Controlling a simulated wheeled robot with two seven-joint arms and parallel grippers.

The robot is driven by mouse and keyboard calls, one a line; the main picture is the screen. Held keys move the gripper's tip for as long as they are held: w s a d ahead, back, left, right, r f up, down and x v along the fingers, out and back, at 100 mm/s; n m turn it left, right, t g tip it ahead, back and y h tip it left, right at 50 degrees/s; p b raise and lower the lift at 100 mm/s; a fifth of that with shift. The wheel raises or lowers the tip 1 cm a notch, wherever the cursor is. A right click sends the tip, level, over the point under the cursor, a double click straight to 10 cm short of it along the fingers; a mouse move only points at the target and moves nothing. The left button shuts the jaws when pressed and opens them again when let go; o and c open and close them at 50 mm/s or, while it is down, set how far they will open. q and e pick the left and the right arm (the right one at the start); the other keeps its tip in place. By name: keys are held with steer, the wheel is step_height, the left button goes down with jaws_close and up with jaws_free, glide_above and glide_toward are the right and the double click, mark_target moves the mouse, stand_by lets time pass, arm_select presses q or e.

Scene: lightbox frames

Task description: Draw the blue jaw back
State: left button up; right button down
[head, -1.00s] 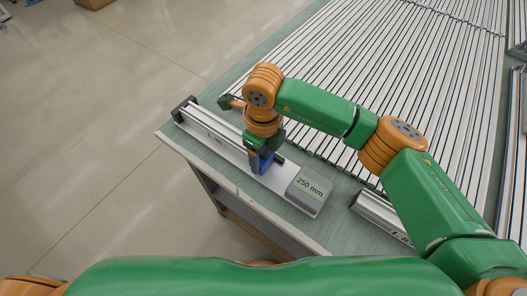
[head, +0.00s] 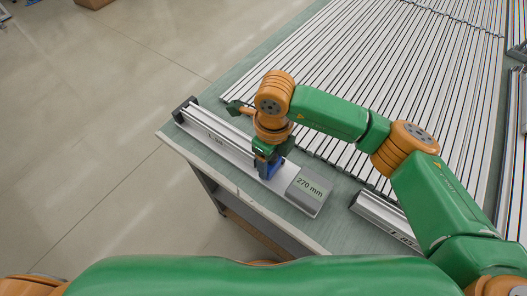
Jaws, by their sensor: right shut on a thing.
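The blue jaw (head: 267,169) sits on a long metal rail (head: 214,138) that lies along the table's left edge. A grey readout block (head: 305,188) at the rail's near end shows "270 mm". My right gripper (head: 268,160) points down and is shut on the blue jaw, close to the readout block. The arm partly hides the jaw and the rail behind it. A dark end stop (head: 184,107) stands at the rail's far end. My left gripper is not in view.
Many long pale profiles (head: 360,60) cover the green table top (head: 235,85) behind the arm. A second metal rail (head: 383,215) lies right of the readout block. Open floor lies left of the table, and a cardboard box (head: 93,3) stands far back.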

steer(key=shift+s+d, duration=0.45)
steer(key=shift+d, duration=0.2)
steer(key=shift+s+d, duration=0.4)
steer(key=shift+d, duration=0.25)
steer(key=shift+s, duration=0.1)
stand_by(0.8)
steer(key=shift+c, duration=1.5)
jaws_free()
steer(key=o, duration=0.3)
steer(key=shift+d, duration=0.15)
steer(key=shift+s+d, duration=0.1)
